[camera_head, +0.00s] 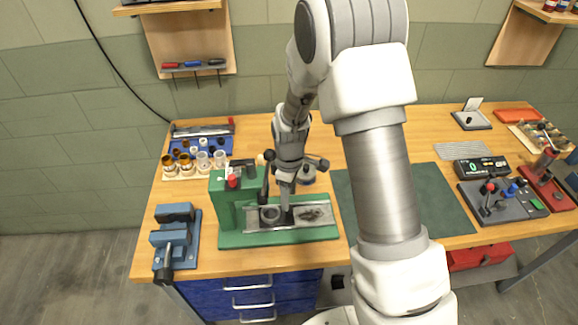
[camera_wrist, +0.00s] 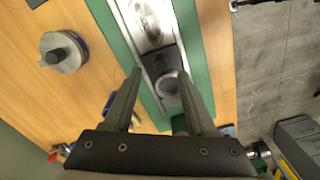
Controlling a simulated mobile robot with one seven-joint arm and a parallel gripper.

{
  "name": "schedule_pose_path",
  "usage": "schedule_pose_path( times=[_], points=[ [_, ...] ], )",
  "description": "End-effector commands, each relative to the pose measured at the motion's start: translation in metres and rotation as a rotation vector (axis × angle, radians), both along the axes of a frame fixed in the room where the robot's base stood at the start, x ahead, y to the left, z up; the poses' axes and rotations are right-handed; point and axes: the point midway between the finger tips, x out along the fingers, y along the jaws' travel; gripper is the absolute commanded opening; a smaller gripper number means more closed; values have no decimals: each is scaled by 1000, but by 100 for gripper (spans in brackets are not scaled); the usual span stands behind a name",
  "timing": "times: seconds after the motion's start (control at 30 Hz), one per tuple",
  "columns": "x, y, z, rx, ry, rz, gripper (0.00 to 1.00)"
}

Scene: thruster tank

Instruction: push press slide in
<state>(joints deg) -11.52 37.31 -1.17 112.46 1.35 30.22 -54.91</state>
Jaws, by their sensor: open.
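The green press (camera_head: 226,205) stands on the bench at the centre left, on a long green base. A silver slide (camera_head: 254,223) lies along the base; a round ring-shaped part (camera_head: 270,214) sits at its left, near the press body. In the wrist view the slide (camera_wrist: 138,32) runs up between green edges, with a dark block (camera_wrist: 160,62) and the ring (camera_wrist: 170,84) on it. My gripper (camera_head: 287,217) points down over the slide, just right of the ring. In the wrist view my gripper (camera_wrist: 161,74) is open, its fingers on either side of the slide; contact cannot be told.
A blue vise (camera_head: 174,238) stands left of the press, and a rack of small cups (camera_head: 195,165) behind it. A round grey weight-like object (camera_wrist: 63,52) shows in the wrist view. The green mat (camera_head: 440,205) to the right is clear; a control box (camera_head: 500,200) stands beyond.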

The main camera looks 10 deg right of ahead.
Motion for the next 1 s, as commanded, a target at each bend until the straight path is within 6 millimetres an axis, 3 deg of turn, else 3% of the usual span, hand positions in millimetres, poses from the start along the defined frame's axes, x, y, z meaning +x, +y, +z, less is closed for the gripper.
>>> schedule_pose_path(
  times=[0.5, 0.7, 1.0],
  points=[
    [1, 0, 110, 1, -5, 0, 57],
    [0, 0, 127, 0, -1, 0, 57],
    [0, 0, 130, 0, 0, -1, 57]
  ],
)
